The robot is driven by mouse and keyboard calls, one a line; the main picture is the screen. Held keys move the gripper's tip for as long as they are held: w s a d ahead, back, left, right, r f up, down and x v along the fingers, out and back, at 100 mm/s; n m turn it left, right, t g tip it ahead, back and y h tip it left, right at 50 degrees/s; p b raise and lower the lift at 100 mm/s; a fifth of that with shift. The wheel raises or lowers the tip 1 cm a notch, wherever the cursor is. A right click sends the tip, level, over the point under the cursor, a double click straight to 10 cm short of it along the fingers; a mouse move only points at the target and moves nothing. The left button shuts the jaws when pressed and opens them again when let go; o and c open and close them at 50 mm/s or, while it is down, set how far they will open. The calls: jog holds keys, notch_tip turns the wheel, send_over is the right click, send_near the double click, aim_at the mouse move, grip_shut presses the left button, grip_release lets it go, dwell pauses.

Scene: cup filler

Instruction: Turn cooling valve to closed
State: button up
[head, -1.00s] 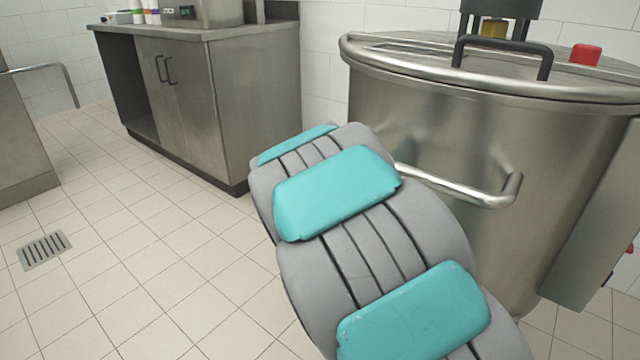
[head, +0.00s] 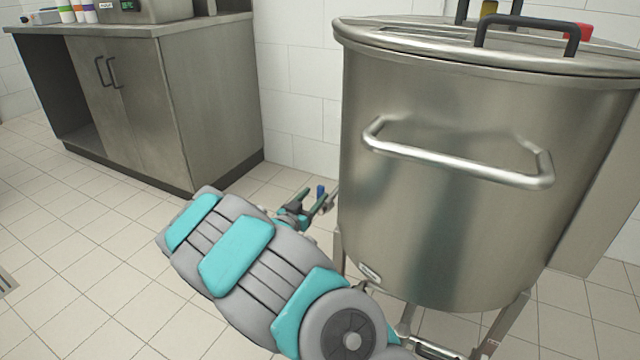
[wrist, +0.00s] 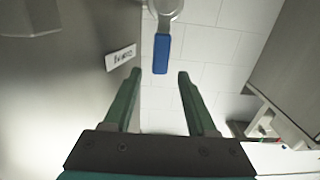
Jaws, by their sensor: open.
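The cooling valve has a blue lever handle (wrist: 161,53) on a round metal body (wrist: 165,8) at the top of the wrist view. A label, apparently reading "COOLING" (wrist: 121,58), is on the vessel wall beside it. My gripper (wrist: 158,74) is open and empty, its two green fingers pointing at the lever. The lever's near end lies about midway between the fingertips in the picture; its depth relative to them is hard to tell. In the head view, my gripper (head: 315,199) is beside the vessel, and the blue handle (head: 320,191) shows small between its fingers.
The large steel vessel (head: 440,230) stands close on the right, with a bar handle (head: 455,166) jutting from its side. A steel cabinet (head: 210,100) stands at the back left. Tiled floor (head: 90,240) is open at the left.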

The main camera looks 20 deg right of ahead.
aim_at(322, 187)
jog(key=shift+x, duration=3.9)
grip_shut()
